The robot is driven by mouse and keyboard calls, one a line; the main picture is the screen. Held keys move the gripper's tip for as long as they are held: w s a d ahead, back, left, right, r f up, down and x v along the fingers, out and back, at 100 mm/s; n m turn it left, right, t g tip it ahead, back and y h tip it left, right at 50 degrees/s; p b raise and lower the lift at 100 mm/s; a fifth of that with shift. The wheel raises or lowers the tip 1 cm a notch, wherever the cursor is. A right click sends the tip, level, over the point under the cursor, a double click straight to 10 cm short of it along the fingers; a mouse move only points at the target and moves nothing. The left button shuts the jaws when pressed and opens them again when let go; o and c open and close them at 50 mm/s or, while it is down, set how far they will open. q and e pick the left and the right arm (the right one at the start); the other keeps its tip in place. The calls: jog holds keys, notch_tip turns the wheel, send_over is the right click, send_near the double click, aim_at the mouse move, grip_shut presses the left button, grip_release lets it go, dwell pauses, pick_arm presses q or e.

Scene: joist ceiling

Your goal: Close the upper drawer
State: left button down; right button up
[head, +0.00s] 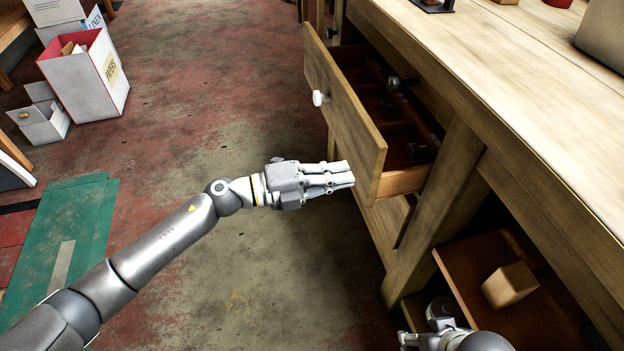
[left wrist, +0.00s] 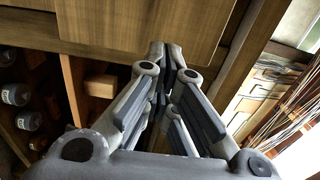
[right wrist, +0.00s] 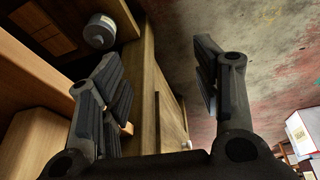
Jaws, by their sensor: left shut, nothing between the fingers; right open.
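The upper drawer (head: 345,115) stands pulled out of the wooden workbench, with a white round knob (head: 320,98) on its front. Small dark-grey round-ended items (head: 393,84) lie inside its compartments. My left gripper (head: 350,175) is shut and empty, its fingertips by the lower near corner of the drawer front; I cannot tell whether they touch. In the left wrist view a wooden panel (left wrist: 140,25) lies just beyond the fingertips. My right gripper (right wrist: 155,80) is open and empty beside the bench's wood; only part of it shows at the bottom of the head view.
The workbench top (head: 500,85) extends above the drawer at right. A wooden block (head: 510,285) sits on a lower shelf near my right arm. White boxes (head: 85,80) stand at far left, and a green mat (head: 65,240) lies on the floor. The floor before the drawer is clear.

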aim_at(371, 169)
pick_arm(q)
jog(key=shift+x, duration=2.15)
pick_arm(e)
jog(key=shift+w+a+r+t, duration=0.2)
jog(key=shift+w+t, duration=0.2)
jog(key=shift+w, duration=0.35)
jog(key=shift+w+a+r+t, duration=0.1)
jog(key=shift+w+a+t, duration=0.1)
jog(key=shift+w+t, duration=0.35)
pick_arm(q)
jog(key=shift+d, duration=0.1)
pick_arm(e)
jog(key=shift+w, duration=0.15)
